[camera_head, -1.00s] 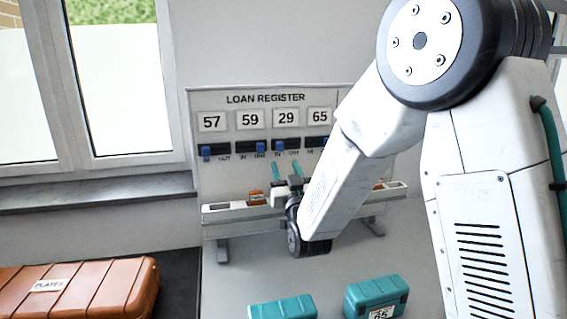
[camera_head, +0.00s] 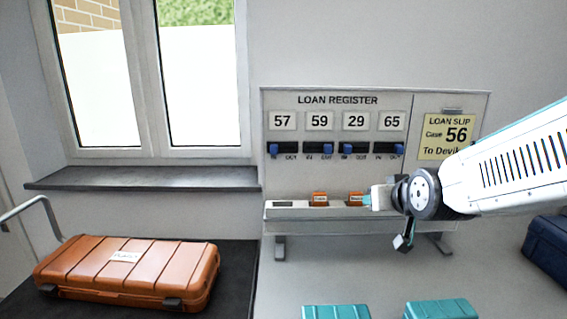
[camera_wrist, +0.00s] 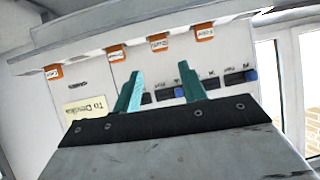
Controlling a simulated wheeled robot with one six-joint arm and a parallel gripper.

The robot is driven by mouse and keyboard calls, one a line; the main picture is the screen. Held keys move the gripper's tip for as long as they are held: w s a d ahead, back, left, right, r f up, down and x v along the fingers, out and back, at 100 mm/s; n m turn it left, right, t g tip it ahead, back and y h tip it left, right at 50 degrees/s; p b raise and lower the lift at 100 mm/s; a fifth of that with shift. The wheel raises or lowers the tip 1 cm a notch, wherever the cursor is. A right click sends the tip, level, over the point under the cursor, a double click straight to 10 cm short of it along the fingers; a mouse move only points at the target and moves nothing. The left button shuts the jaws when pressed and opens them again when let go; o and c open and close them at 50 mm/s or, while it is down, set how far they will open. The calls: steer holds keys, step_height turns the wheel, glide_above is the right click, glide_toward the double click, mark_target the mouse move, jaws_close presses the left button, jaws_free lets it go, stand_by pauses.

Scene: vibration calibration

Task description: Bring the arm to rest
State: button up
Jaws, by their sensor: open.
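My gripper (camera_head: 368,199) is at the right part of the rail in the head view, in front of the loan register board (camera_head: 336,177). My arm comes in from the right edge. In the wrist view the two teal fingers of my gripper (camera_wrist: 160,88) stand apart with nothing seen between them. The fingertips show small in the head view, close to an orange tag (camera_head: 355,198); I cannot tell whether they touch it.
The rail (camera_head: 290,213) carries orange tags, also seen in the wrist view (camera_wrist: 158,43). An orange case (camera_head: 130,270) lies left. Teal cases (camera_head: 335,312) stand in front, a dark blue case (camera_head: 548,248) right. The counter's middle is clear.

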steer(key=s+d+g, duration=0.1)
steer(key=s+g, duration=0.2)
steer(key=s, duration=0.7)
steer(key=s+d+f+g, duration=0.1)
steer(key=s+g, duration=0.3)
steer(key=s, duration=0.6)
steer(key=s+d+g+h, duration=0.1)
steer(key=s+d+g, duration=0.1)
steer(key=s, duration=0.8)
steer(key=shift+d+f+m+g, duration=0.3)
steer(key=shift+f+g, duration=0.05)
steer(key=shift+g, duration=0.45)
